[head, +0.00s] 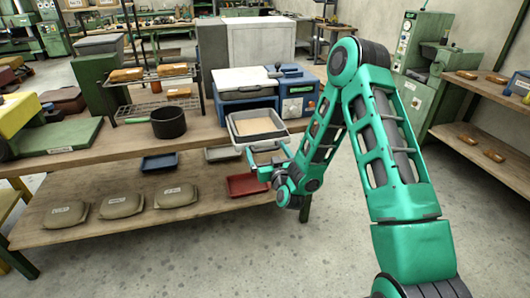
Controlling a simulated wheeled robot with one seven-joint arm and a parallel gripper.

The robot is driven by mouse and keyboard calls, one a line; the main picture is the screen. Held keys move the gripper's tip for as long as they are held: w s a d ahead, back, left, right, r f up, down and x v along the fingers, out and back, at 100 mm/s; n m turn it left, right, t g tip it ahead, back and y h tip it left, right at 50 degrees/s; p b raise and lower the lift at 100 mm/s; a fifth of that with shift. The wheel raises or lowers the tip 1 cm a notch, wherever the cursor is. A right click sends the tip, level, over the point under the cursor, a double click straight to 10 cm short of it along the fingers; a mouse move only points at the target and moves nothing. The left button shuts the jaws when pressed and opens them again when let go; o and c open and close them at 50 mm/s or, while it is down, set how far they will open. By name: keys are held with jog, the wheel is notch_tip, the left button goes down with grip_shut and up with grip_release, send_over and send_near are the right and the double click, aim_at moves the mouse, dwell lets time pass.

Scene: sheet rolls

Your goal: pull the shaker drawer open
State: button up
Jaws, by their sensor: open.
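The shaker is a blue machine (297,98) with a pale top plate, standing on the upper bench shelf. Its grey drawer (237,130) sticks out at the front, past the bench edge, and its tan inside shows. My gripper (262,160) is open, low at the drawer's front side. Its green jaws are close to the drawer front, where the handle is hard to make out. I cannot tell whether they touch it. My forearm covers the space just right of the drawer.
A dark round pan (168,123) and a wire rack (150,92) stand left of the shaker. A red tray (246,185) lies on the lower shelf beneath my gripper, with several beige bags further left. Open concrete floor lies in front.

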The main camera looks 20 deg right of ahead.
jog(key=s, duration=1)
jog(key=shift+s, duration=0.25)
